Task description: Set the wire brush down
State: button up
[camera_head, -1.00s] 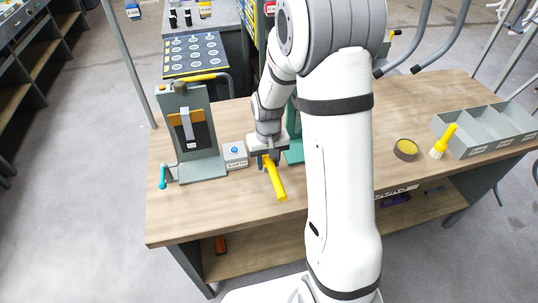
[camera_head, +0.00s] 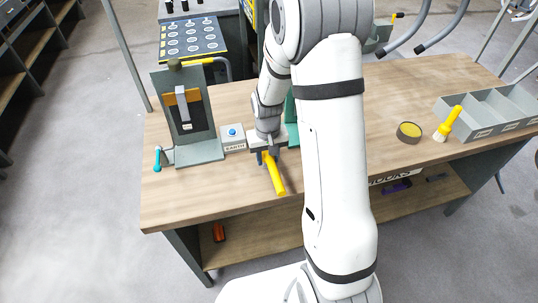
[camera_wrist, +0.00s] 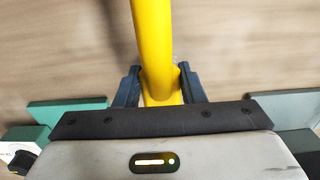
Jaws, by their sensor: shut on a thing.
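My gripper (camera_head: 266,158) is shut on the yellow handle of the wire brush (camera_head: 275,176), over the left middle of the wooden bench (camera_head: 220,200). In the wrist view the dark fingers of my gripper (camera_wrist: 160,88) press on both sides of the yellow handle (camera_wrist: 153,40). The free handle end points toward the bench's front edge. The brush's bristles are hidden behind the gripper. I cannot tell whether the brush touches the bench top.
A grey fixture (camera_head: 188,130) and a button box (camera_head: 233,138) stand left of my gripper. A green piece (camera_head: 291,120) is close behind it. A round tin (camera_head: 409,132), a yellow-handled brush (camera_head: 449,123) and a grey bin (camera_head: 490,113) are at right. Bare bench lies in front.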

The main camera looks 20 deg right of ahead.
jog(key=shift+f+b, duration=0.6)
jog(key=shift+f, duration=0.1)
jog(key=o, duration=1.2)
jog(key=shift+r, duration=0.1)
jog(key=shift+r+b, duration=0.3)
jog(key=shift+r, duration=3.7)
jog(key=s+r+t, duration=0.1)
jog(key=s+r, duration=0.5)
jog(key=s, duration=0.3)
jog(key=s+r+t, duration=0.2)
jog(key=s+r, duration=0.5)
jog(key=s, duration=0.3)
jog(key=shift+d+r, duration=0.15)
jog(key=shift+d, duration=0.1)
